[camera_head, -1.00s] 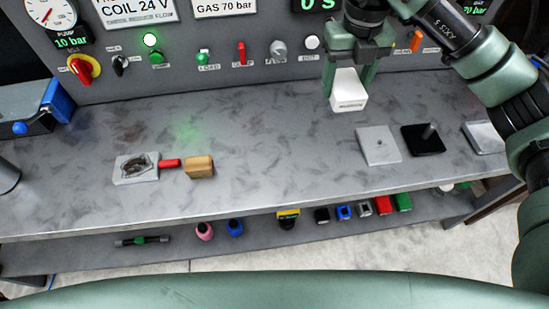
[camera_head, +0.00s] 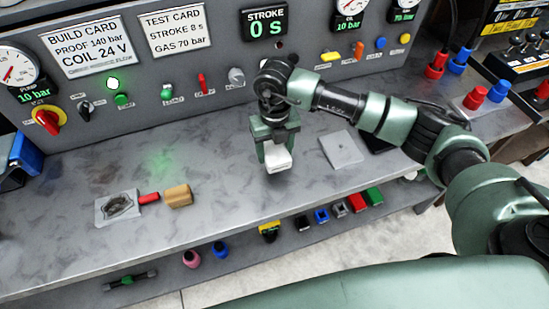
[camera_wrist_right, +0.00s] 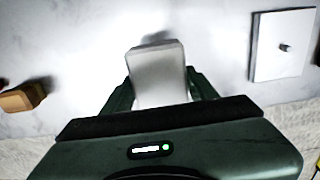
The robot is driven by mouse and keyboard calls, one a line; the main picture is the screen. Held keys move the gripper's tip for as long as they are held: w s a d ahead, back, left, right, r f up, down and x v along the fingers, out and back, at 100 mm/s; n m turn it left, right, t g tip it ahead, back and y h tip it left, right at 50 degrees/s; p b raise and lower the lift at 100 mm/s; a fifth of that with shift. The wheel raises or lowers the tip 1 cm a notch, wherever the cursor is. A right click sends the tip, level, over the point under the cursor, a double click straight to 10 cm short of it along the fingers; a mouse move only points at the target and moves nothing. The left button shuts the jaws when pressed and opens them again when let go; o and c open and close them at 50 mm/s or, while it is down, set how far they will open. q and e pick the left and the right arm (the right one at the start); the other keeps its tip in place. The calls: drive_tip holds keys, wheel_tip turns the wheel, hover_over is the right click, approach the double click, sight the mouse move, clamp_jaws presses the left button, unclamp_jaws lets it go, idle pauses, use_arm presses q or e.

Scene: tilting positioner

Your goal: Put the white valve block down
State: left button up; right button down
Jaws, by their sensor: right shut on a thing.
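The white valve block (camera_head: 278,153) is between the fingers of my right gripper (camera_head: 275,150), near the middle of the grey bench (camera_head: 235,215). The gripper is shut on it and points down. In the right wrist view the white valve block (camera_wrist_right: 158,75) sits between the two green fingers (camera_wrist_right: 160,90), with a dark shadow close behind it on the bench. I cannot tell whether its underside touches the bench. My left gripper is not in view.
A light square plate with a small peg (camera_head: 341,149) lies to the right of the gripper, with a black plate (camera_head: 378,142) beside it. A grey plate (camera_head: 117,208), a red piece (camera_head: 149,198) and a wooden block (camera_head: 178,196) lie left. Bench between is clear.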

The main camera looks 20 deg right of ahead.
drive_tip(key=shift+w+f, duration=0.1)
drive_tip(key=shift+f, duration=0.5)
wheel_tip(320, 180, down, 4)
drive_tip(key=shift+r+p, duration=0.1)
drive_tip(key=shift+p, duration=0.55)
drive_tip(key=shift+f, duration=0.25)
drive_tip(key=shift+f, duration=0.15)
drive_tip(key=shift+c, duration=2.2)
unclamp_jaws()
